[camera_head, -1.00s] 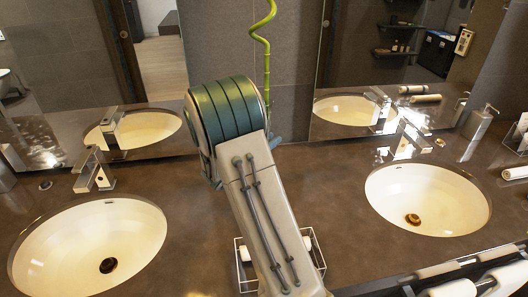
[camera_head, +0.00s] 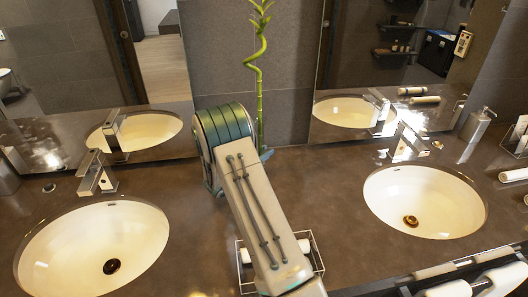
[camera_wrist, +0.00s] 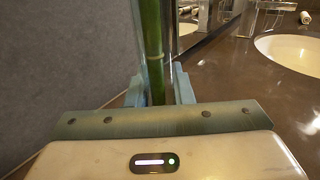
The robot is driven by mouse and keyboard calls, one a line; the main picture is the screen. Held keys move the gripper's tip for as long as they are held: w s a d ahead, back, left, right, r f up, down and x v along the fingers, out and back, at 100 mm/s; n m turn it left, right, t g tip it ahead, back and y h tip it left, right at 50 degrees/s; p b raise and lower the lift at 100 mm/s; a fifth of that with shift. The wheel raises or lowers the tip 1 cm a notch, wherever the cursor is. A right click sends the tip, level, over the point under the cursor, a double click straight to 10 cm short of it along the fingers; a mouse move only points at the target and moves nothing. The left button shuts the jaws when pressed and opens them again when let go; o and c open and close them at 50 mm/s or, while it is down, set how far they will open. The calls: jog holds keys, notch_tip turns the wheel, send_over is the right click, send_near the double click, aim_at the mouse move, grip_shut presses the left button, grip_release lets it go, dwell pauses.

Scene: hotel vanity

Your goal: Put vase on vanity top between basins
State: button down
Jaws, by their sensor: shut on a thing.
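The vase (camera_wrist: 166,45) shows in the wrist view as clear glass around a green bamboo stalk (camera_wrist: 153,50). My gripper (camera_wrist: 159,90) is shut on it, with one pale blue finger on each side. In the head view the curly bamboo (camera_head: 259,95) rises upright behind my arm, near the back wall. My arm hides most of the vase and gripper there, so I cannot tell whether the vase base touches the vanity top (camera_head: 335,200). The left basin (camera_head: 75,250) and right basin (camera_head: 440,195) lie on either side of my arm.
A wire tray (camera_head: 318,262) with white items stands at the front middle, under my arm. Chrome faucets (camera_head: 97,175) (camera_head: 405,145) stand behind the basins. A soap dispenser (camera_head: 477,123) is at the back right. Mirrors flank the grey wall. Bare counter shows right of my arm.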

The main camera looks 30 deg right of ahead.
jog(key=shift+f, duration=0.1)
jog(key=c, duration=1.3)
grip_release()
